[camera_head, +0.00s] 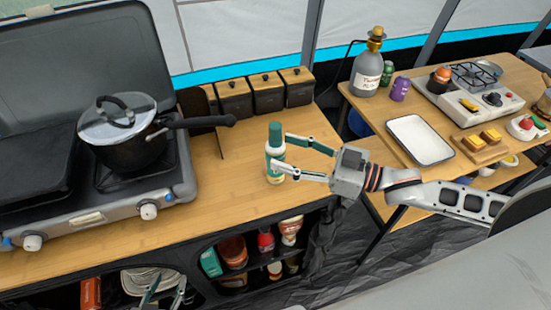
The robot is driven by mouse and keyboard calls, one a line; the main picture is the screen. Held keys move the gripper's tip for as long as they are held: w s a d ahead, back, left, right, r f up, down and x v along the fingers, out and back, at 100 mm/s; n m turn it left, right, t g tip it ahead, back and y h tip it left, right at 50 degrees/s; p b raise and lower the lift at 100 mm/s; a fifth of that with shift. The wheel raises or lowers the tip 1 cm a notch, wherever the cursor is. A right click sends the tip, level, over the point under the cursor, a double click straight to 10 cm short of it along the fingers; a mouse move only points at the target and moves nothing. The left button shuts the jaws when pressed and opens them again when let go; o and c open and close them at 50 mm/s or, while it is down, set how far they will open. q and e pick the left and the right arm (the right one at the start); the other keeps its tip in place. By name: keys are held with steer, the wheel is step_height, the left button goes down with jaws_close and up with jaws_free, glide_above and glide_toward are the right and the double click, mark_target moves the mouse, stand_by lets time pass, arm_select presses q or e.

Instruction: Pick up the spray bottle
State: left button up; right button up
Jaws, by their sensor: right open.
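The spray bottle (275,157), green and white with a dark green cap, stands upright on the wooden counter near its front right part. My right gripper (283,150) reaches in from the right with its two teal fingers apart. One finger is at the bottle's upper right and the other crosses in front of its lower part. I cannot tell whether either touches it. My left gripper (166,288) shows only partly at the bottom edge, in front of the lower shelves, its fingers apart with nothing seen between them.
A lidded pot (131,150) stands on the stove at left, its handle pointing toward the bottle. Black canisters (268,92) line the counter's back. Bare counter surrounds the bottle.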

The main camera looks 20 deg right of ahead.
mark_target(275, 149)
steer(key=shift+x, duration=1.8)
steer(key=shift+f, duration=0.15)
steer(key=shift+d, duration=0.1)
steer(key=c, duration=1.4)
